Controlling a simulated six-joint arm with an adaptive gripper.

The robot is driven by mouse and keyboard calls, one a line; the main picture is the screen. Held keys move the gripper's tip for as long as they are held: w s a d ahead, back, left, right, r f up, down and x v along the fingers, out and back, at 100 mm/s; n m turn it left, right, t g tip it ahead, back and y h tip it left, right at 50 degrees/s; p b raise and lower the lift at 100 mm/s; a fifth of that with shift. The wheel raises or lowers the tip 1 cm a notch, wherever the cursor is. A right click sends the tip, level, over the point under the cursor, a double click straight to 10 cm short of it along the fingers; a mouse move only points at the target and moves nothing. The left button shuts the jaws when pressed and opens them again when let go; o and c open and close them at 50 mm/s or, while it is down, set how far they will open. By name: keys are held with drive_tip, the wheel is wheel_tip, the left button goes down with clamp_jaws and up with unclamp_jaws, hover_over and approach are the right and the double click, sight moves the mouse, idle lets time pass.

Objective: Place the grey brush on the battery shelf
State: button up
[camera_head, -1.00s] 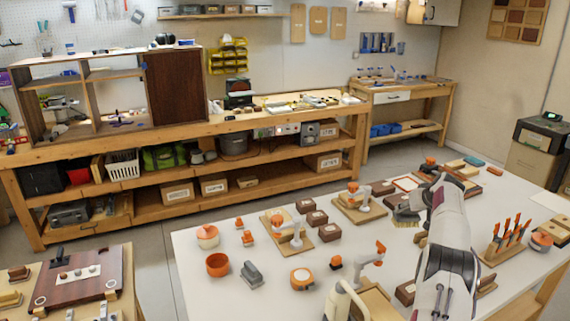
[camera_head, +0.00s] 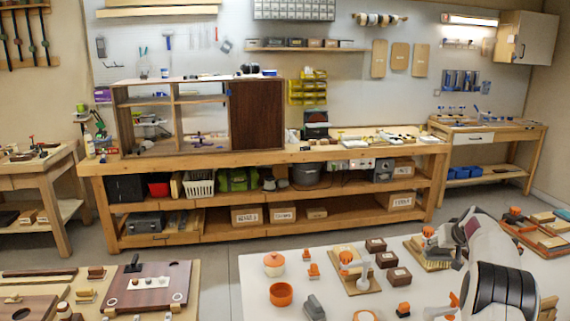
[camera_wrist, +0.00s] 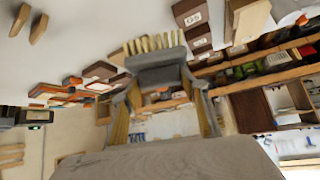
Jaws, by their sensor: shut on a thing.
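The grey brush (camera_wrist: 158,76) is between the fingers of my gripper (camera_wrist: 165,100) in the wrist view, its pale bristles pointing away from the gripper. My gripper is shut on it. In the head view my gripper (camera_head: 457,240) is over the right part of the white table, with the brush (camera_head: 438,251) at its end, bristles down. An open wooden cabinet (camera_head: 170,99) with shelves stands on the long bench at the back left, apart from my gripper. The things on its shelves are too small to tell which are batteries.
The white table (camera_head: 256,296) holds an orange pot (camera_head: 281,294), small dark boxes (camera_head: 398,276) and boards with orange-tipped models. A dark brown panel (camera_head: 257,115) closes the cabinet's right part. Grey floor separates the white table from the long bench (camera_head: 270,157).

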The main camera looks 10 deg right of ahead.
drive_tip(key=a+r+n+y, duration=0.1)
drive_tip(key=a+r, duration=0.1)
drive_tip(key=a, duration=1.1)
drive_tip(key=a+r+n, duration=0.1)
drive_tip(key=a+r, duration=0.1)
drive_tip(key=a, duration=1)
drive_tip(key=s+a+n+y, duration=0.1)
drive_tip(key=s+a, duration=0.5)
drive_tip(key=a, duration=0.5)
drive_tip(key=s+a, duration=0.6)
drive_tip(key=a, duration=0.6)
drive_tip(key=shift+s+a+r+n+t+y, duration=0.2)
drive_tip(key=shift+r+n+t+y, duration=0.1)
drive_tip(key=shift+r+n+y, duration=0.1)
drive_tip(key=shift+d+f, duration=0.1)
drive_tip(key=shift+f, duration=0.1)
drive_tip(key=s+f, duration=0.7)
drive_tip(key=f, duration=0.4)
drive_tip(key=shift+s, duration=0.4)
